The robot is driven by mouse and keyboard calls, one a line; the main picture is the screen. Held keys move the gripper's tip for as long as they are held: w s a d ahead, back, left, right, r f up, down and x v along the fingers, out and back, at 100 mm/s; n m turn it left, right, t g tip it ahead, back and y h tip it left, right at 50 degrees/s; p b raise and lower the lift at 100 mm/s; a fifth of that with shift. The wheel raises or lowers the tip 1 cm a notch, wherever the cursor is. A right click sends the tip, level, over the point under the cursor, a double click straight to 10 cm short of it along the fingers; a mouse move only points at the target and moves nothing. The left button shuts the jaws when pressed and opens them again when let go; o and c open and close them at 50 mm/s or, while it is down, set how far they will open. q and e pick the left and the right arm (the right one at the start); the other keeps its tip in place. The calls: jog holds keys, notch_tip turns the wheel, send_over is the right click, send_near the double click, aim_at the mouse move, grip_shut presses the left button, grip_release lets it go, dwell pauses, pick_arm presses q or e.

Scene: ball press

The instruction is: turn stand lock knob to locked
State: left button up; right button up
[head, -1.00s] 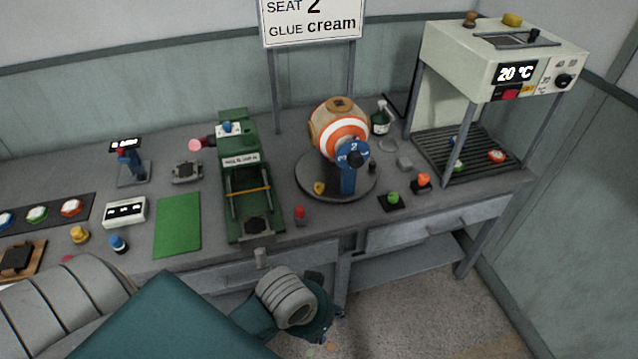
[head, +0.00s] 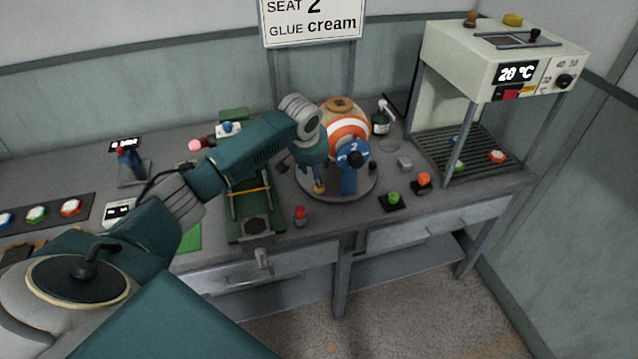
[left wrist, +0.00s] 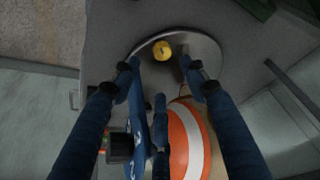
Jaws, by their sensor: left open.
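The small yellow knob (head: 319,188) sits on the front left of the grey round stand base (head: 350,194). It also shows in the left wrist view (left wrist: 162,50), just beyond the fingertips. The stand holds an orange and white striped ball (head: 347,127) beside a blue numbered bracket (head: 348,182) with a black knob (head: 358,158). My left gripper (head: 317,182) points down over the yellow knob. In the left wrist view its dark blue fingers (left wrist: 162,75) are spread and empty, with the knob between their lines. Whether they touch it I cannot tell. My right gripper is not in view.
A green press (head: 257,212) stands left of the stand, partly behind my left arm. A red button (head: 300,214) lies in front of the base. Green (head: 393,197) and orange (head: 424,179) buttons are at the right. A white oven-like machine (head: 480,65) stands far right.

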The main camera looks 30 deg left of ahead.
pick_arm(q)
jog(key=x, duration=1)
jog(key=shift+w+a+f, duration=0.1)
jog(key=shift+w+a, duration=0.25)
jog(key=shift+w, duration=0.05)
jog(key=shift+c, duration=0.6)
